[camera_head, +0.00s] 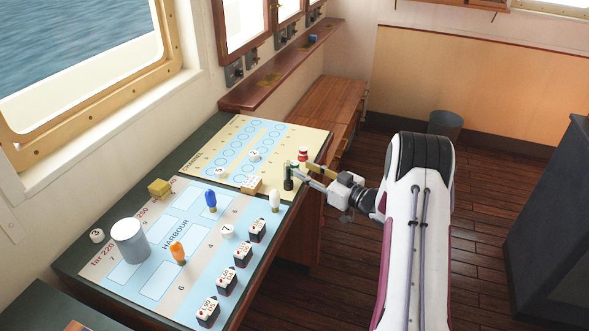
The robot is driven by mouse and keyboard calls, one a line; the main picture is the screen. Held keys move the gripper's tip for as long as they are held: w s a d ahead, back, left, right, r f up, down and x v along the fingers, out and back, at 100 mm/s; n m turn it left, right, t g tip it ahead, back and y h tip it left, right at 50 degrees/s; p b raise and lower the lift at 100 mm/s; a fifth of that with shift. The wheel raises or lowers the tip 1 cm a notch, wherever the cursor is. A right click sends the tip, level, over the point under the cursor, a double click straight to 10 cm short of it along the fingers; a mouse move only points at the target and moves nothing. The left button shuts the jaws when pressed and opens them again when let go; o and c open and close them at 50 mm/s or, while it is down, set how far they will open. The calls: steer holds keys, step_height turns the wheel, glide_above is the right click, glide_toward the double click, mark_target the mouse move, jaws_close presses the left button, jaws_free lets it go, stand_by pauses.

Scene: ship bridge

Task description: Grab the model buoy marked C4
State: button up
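My gripper (313,168) reaches over the right edge of the chart table. Its fingers look spread apart, with nothing clearly held between them. A small red-and-white piece (303,154) stands just beyond the fingers, near the board's edge. A dark green upright piece (288,182) is at the left finger; whether they touch is unclear. Other small upright pieces are blue (211,201), orange (178,251) and white (275,201). No C4 mark can be read with certainty on any of these pieces, so I cannot tell which is the C4 buoy.
Several dark blocks with white labels (257,230) line the harbour board's right side (160,285). A grey cylinder (130,243), a yellow block (160,188), a tan block (252,187) and numbered white discs (228,232) also stand there. A bin (444,123) is on the floor.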

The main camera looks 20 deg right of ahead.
mark_target(298, 167)
steer(key=shift+x, duration=2.6)
steer(key=shift+s+a, duration=0.1)
steer(key=shift+a, duration=0.05)
steer(key=c, duration=0.6)
